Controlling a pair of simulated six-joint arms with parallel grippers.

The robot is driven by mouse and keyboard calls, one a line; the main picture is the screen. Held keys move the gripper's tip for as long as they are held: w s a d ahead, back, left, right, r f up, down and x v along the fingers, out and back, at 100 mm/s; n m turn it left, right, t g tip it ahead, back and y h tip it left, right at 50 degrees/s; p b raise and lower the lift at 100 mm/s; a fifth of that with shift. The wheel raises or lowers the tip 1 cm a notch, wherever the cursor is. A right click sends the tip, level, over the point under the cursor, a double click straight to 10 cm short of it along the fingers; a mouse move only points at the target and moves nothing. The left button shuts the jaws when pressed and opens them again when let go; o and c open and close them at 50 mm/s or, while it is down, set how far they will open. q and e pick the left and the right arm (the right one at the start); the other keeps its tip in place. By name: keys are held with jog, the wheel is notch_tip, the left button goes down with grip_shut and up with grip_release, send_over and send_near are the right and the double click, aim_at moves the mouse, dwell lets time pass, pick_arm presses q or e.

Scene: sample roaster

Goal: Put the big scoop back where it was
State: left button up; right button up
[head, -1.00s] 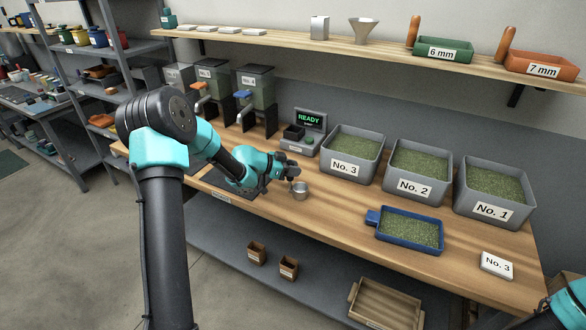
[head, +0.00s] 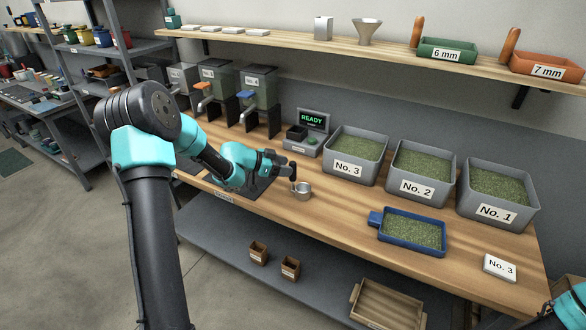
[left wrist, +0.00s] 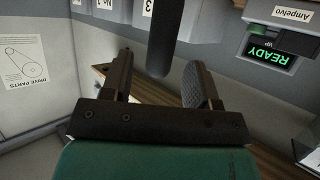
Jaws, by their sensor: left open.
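A small metal scoop (head: 303,191) stands on the wooden bench, its dark handle (head: 293,179) upright on its left side. My left gripper (head: 284,166) is open and empty, just left of the handle in the head view. In the left wrist view a dark rounded bar, likely the handle (left wrist: 166,40), shows ahead of the gap between the open fingers (left wrist: 157,80). I cannot tell whether the fingers touch it. The scoop's cup is out of the left wrist view. My right gripper is out of view.
Grey bins No. 3 (head: 328,168), No. 2 (head: 392,186) and No. 1 (head: 470,208) stand along the back. A blue tray (head: 440,250) of green beans lies in front. The READY device (head: 312,118) stands behind the scoop. Bench space right of the scoop is clear.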

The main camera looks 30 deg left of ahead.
pick_arm(q)
jog(key=v, duration=0.7)
